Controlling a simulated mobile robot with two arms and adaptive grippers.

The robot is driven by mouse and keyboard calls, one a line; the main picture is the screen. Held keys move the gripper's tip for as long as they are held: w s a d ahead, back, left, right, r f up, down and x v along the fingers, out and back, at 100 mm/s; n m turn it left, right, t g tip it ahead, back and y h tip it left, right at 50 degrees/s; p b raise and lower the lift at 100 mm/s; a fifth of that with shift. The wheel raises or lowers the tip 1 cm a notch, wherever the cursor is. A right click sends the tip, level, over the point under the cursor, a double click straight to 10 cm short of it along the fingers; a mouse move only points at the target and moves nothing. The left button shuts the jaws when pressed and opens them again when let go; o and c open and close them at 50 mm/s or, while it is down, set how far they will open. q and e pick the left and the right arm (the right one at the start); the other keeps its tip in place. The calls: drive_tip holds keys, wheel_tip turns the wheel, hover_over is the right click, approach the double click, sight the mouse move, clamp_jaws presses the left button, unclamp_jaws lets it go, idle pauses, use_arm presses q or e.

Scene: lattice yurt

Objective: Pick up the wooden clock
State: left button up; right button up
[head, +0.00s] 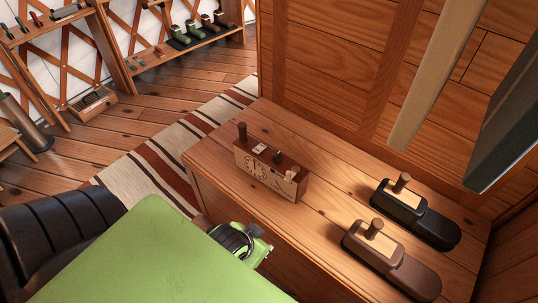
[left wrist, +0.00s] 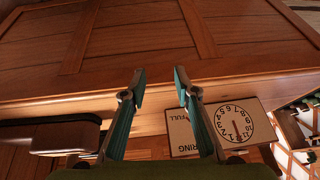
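The wooden clock (head: 270,172) stands on the wooden counter (head: 335,228) in the head view. It is a brown box with a pale numbered dial and small knobs on top. In the left wrist view the clock (left wrist: 233,124) shows at the lower right, its pale front partly behind one finger. My left gripper (left wrist: 159,73) is open there, with nothing between its two fingers. In the head view my green arm covers the lower left, and the wrist is just in front of the counter, below the clock. The fingertips are hard to make out there. My right gripper is not in view.
A black holder (head: 414,214) and a brown holder (head: 390,262), each with a wooden peg, stand on the counter right of the clock. A wood-panelled wall (head: 335,60) rises behind. A striped rug (head: 165,150) lies left of the counter. Shelves (head: 185,50) stand farther back.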

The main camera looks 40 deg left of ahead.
use_arm(q)
drive_tip(key=w+a+r+n+t+y, duration=0.2)
drive_tip(key=w+a+r+n+t, duration=0.15)
drive_tip(key=w+a+t, duration=0.4)
drive_tip(key=m+t+h, duration=0.3)
drive_tip(key=t, duration=0.2)
approach(274, 157)
drive_tip(key=w, duration=0.6)
drive_tip(key=shift+w+d+f+b, duration=0.3)
drive_tip(key=shift+b, duration=0.05)
drive_tip(key=shift+w+a+b, duration=0.1)
drive_tip(key=shift+w+b, duration=0.35)
drive_tip(key=shift+w, duration=2.3)
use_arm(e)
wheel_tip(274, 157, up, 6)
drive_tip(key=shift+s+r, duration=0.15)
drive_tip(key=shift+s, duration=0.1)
use_arm(q)
clamp_jaws()
drive_tip(key=shift+r, duration=0.15)
